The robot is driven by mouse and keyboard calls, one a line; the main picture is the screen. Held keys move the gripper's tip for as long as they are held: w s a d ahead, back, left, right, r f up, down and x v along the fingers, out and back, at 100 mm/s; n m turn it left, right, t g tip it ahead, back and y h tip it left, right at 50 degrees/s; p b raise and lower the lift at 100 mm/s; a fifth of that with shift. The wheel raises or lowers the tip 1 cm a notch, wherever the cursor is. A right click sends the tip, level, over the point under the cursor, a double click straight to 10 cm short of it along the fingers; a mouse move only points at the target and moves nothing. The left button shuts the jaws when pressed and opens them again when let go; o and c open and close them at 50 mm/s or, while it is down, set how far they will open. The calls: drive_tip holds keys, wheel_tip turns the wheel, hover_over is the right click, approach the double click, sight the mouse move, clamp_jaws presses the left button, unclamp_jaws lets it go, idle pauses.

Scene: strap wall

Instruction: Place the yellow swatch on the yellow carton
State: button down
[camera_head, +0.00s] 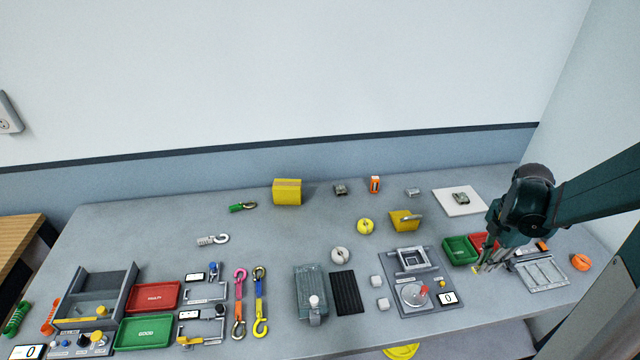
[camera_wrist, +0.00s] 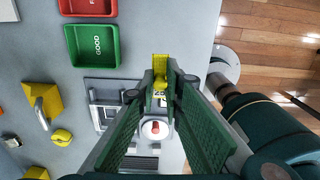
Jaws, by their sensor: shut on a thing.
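My gripper (camera_head: 488,264) is at the right of the table, in front of the small green and red trays. Its fingers are shut on a small yellow swatch (camera_head: 475,269). In the wrist view the yellow swatch (camera_wrist: 160,66) shows between the fingertips of my gripper (camera_wrist: 160,82), sticking out beyond them. The yellow carton (camera_head: 287,192) stands at the back of the table, left of centre, well away from my gripper. A yellow block with a grey handle (camera_head: 404,220) stands nearer, right of the carton.
A yellow roll (camera_head: 365,226) and a white roll (camera_head: 340,255) lie between gripper and carton. Small parts stand along the back. The table in front of the carton is clear.

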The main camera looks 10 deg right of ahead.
drive_tip(key=w+a+r+n+p, duration=0.1)
drive_tip(key=w+a+r, duration=0.1)
drive_tip(key=w+a, duration=0.65)
drive_tip(key=w+a+r+n+p, duration=0.2)
drive_tip(key=w+a, duration=0.1)
drive_tip(key=w, duration=1)
drive_tip(key=w+a+r+n+p, duration=0.1)
drive_tip(key=w+a+r, duration=0.1)
drive_tip(key=w+a, duration=0.65)
wheel_tip(320, 180, up, 2)
drive_tip(key=n+p, duration=0.4)
drive_tip(key=n, duration=0.1)
hover_over(287, 184)
drive_tip(key=shift+w, duration=0.15)
drive_tip(key=shift+f, duration=3.1)
drive_tip(key=shift+f, duration=0.15)
drive_tip(key=shift+f+p, duration=0.35)
drive_tip(key=shift+f, duration=1.4)
